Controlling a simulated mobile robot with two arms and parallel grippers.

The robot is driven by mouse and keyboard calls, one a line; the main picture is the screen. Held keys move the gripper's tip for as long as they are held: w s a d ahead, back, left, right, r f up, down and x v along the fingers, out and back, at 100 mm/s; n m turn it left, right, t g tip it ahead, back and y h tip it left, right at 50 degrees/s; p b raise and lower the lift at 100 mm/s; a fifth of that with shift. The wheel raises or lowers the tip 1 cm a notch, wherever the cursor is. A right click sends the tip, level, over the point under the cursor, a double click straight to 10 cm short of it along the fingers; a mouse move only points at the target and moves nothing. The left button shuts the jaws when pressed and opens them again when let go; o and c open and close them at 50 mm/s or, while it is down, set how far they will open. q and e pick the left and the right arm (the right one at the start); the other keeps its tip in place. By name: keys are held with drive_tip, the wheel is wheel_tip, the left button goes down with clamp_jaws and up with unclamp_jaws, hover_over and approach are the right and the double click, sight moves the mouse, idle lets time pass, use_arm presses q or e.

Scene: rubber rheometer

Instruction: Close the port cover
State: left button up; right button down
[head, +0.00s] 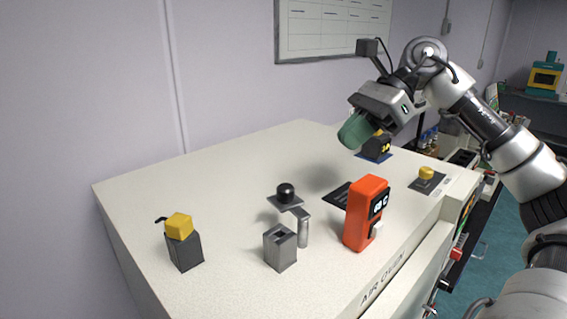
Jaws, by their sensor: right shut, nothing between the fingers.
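My right gripper (356,131), with green fingers, reaches in from the right above the far part of the white oven top (235,165). It is shut and empty, apart from the small devices. My left gripper is out of view. No part is clearly marked as the port cover. Candidates are a dark block with a yellow top (179,226) at the left, a grey box with a dark slot (280,246) in the front middle, and an upright orange device (361,208) with a dark panel and a pale block at its right side. I cannot tell which carries the cover.
A black knob on a plate (285,193) and a grey post (303,229) stand mid-surface. A dark, yellow-marked block (377,147) is behind my gripper. A yellow button on a dark plate (427,175) sits near the right edge. The far left surface is clear.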

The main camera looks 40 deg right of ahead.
drive_tip(key=p, duration=0.2)
approach(291, 199)
wheel_tip(291, 199, down, 4)
drive_tip(key=w+a, duration=0.3)
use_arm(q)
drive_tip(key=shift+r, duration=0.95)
use_arm(e)
drive_tip(key=shift+s, duration=0.2)
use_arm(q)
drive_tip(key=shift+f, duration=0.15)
use_arm(e)
drive_tip(key=shift+w, duration=0.1)
